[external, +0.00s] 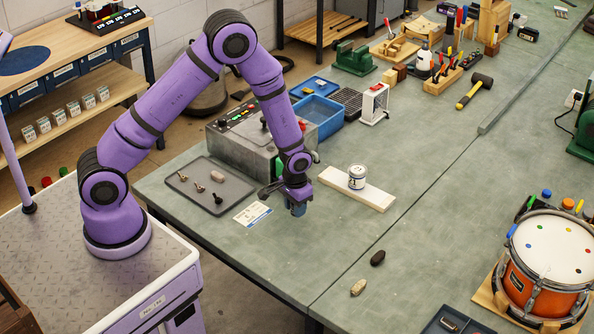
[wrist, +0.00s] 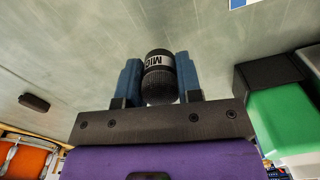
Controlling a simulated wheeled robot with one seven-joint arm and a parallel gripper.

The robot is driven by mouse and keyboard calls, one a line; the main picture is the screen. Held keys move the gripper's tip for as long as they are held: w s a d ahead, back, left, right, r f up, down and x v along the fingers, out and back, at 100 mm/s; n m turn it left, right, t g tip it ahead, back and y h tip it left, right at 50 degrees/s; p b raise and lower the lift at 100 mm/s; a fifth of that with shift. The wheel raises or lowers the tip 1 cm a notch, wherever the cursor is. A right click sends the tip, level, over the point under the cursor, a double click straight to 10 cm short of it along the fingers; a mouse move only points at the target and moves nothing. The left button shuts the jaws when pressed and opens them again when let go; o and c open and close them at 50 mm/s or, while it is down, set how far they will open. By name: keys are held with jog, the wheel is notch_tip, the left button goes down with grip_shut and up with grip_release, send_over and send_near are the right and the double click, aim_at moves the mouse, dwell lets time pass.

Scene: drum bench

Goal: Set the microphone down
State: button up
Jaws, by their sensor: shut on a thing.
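The microphone (wrist: 158,88) shows in the wrist view as a short black cylinder with a white label reading "MIC". My gripper (external: 297,208) is shut on it, with one blue finger on each side. In the external view my gripper points down over the green bench top (external: 270,262), to the left of the white board. The microphone is mostly hidden by the fingers there. I cannot tell whether its lower end touches the bench.
A white board (external: 375,198) with a can (external: 357,177) lies right of my gripper. A grey tray (external: 240,190) of small parts and a card (external: 253,213) lie left. A dark oblong piece (external: 377,258) and a tan one (external: 358,287) lie in front. A drum (external: 548,255) stands far right.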

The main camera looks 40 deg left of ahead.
jog(key=shift+f, duration=1.25)
jog(key=shift+f, duration=0.1)
jog(key=o, duration=0.9)
